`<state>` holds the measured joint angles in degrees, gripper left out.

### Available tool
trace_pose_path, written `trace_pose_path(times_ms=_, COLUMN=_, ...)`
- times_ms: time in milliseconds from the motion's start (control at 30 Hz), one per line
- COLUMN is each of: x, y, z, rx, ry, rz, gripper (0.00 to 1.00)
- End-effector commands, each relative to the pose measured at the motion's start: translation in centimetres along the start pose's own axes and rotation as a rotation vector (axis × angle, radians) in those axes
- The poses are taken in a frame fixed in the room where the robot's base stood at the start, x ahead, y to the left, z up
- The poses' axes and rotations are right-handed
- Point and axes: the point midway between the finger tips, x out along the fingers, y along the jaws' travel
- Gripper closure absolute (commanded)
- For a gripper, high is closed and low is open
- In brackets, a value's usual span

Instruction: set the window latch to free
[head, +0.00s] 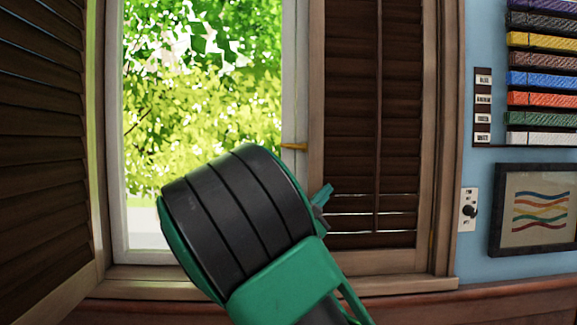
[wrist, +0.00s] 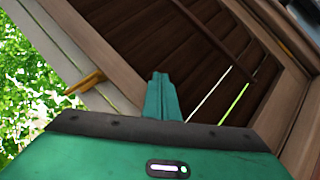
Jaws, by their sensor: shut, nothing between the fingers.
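The window latch (head: 293,146) is a small brass-yellow lever on the white right stile of the window. It lies about level in the head view, at the edge beside the right shutter. It also shows in the wrist view (wrist: 86,82), left of my fingers and apart from them. My gripper (head: 325,193) is green, with its fingers shut and empty, below and right of the latch in the head view. The wrist view shows the closed fingers (wrist: 160,84) in front of the brown shutter. My dark arm link hides the lower middle of the window.
The right louvred shutter (head: 400,110) stands beside the window. The left shutter (head: 40,140) is swung open. A wall plate with a dark knob (head: 469,211), a framed picture (head: 538,209) and racked coloured bundles (head: 543,79) are at right. The sill (head: 150,284) runs below.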

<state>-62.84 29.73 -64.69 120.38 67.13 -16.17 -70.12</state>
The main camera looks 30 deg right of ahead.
Motion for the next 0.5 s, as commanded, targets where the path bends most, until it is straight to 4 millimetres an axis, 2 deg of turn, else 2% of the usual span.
trace_pose_path(times_ms=100, x=-1.5, y=2.7, z=-1.7, rx=-0.221, ry=0.026, rz=0.207, gripper=1.00)
trace_pose_path(times_ms=200, x=-3.1, y=4.5, z=-3.2, rx=-0.380, ry=0.044, rz=0.356, gripper=1.00)
trace_pose_path(times_ms=400, x=-5.5, y=6.1, z=-5.5, rx=-0.566, ry=0.063, rz=0.533, gripper=1.00)
trace_pose_path(times_ms=500, x=-5.8, y=6.4, z=-5.9, rx=-0.593, ry=0.066, rz=0.560, gripper=1.00)
